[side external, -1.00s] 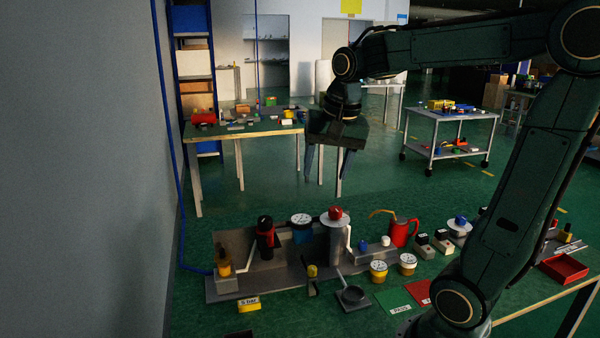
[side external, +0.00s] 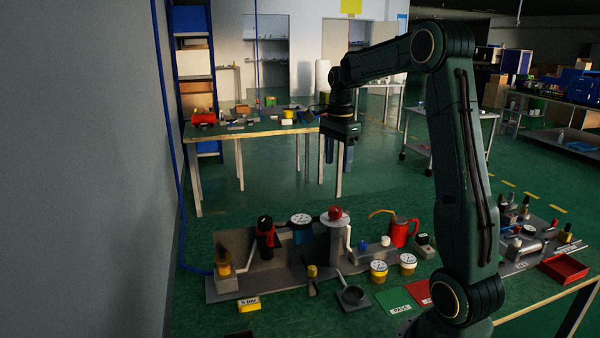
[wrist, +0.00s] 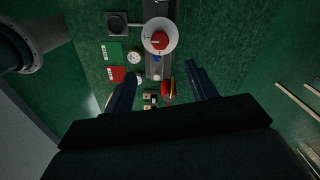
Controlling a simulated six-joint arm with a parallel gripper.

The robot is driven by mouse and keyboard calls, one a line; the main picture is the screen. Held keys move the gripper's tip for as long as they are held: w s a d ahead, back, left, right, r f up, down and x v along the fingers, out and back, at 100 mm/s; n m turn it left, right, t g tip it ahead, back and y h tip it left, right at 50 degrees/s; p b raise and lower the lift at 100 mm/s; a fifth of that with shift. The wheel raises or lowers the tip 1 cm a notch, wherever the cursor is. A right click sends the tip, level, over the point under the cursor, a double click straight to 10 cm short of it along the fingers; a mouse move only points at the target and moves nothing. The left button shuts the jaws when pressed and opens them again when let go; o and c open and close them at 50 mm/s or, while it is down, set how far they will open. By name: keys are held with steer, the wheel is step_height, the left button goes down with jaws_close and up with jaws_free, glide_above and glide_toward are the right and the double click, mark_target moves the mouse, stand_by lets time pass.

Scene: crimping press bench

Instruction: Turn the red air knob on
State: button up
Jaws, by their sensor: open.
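The red knob (side external: 335,212) sits on a round white disc on top of a grey post on the press bench. In the wrist view the red knob (wrist: 159,41) shows from above on its white disc, near the top centre. My gripper (side external: 338,172) hangs pointing down, well above the bench and over the knob's area in the side view. It is open and empty, and touches nothing. In the wrist view its two dark fingers (wrist: 162,70) are spread, with the knob beyond their tips.
A black-and-red cylinder (side external: 265,236) and a white-faced gauge (side external: 301,220) stand left of the post. A green card (side external: 393,301) lies in front. The air above the bench is clear.

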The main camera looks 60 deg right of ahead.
mark_target(335, 208)
steer(key=shift+f, duration=0.1)
step_height(335, 208, down, 14)
steer(key=shift+r, duration=0.2)
stand_by(0.6)
steer(key=c, duration=1)
